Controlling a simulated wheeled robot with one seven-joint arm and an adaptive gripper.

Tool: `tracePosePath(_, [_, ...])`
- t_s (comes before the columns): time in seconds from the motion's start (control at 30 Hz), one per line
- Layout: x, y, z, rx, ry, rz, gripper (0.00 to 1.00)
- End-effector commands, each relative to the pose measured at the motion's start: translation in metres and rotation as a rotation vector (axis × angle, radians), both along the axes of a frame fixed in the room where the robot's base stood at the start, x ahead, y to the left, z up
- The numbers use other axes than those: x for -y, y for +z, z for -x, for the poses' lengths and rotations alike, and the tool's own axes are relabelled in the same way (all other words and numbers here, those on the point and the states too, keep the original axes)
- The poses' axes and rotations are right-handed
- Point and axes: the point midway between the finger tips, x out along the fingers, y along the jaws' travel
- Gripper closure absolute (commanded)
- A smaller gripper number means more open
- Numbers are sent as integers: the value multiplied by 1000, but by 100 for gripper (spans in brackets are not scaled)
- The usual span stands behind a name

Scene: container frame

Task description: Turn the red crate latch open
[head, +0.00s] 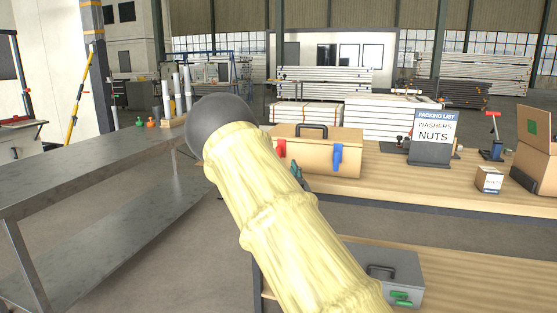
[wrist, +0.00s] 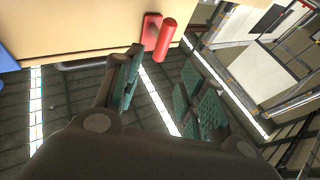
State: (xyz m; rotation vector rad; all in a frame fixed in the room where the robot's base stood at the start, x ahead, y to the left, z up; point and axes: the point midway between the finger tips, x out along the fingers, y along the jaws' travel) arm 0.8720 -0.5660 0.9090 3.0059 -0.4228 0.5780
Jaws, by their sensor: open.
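The tan crate (head: 312,140) with a dark top handle stands on the wooden bench. Its red latch (head: 281,149) is on the left of its front face, and a blue latch (head: 338,157) is on the right. In the wrist view the red latch shows as a plate (wrist: 149,31) with a cylindrical handle (wrist: 165,39) standing out from the crate wall (wrist: 75,25). My gripper (wrist: 163,66) is open, with teal finger pads spread apart. The red handle lies just beyond the fingertips, with nothing between the pads. In the head view my arm hides most of the gripper.
A grey metal table (head: 90,170) stands at left. On the wooden bench (head: 420,185), a packing-list sign (head: 434,135), a small nuts box (head: 489,180) and a cardboard box (head: 537,155) stand right of the crate. A grey case (head: 392,272) sits on the lower shelf.

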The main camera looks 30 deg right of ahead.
Motion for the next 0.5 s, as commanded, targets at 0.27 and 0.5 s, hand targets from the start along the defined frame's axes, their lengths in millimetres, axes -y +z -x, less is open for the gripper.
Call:
tracePosePath(0.27, [6,16,-22,17,6,6,59])
tracePosePath(0.5, [16,29,-57,15,6,6,59])
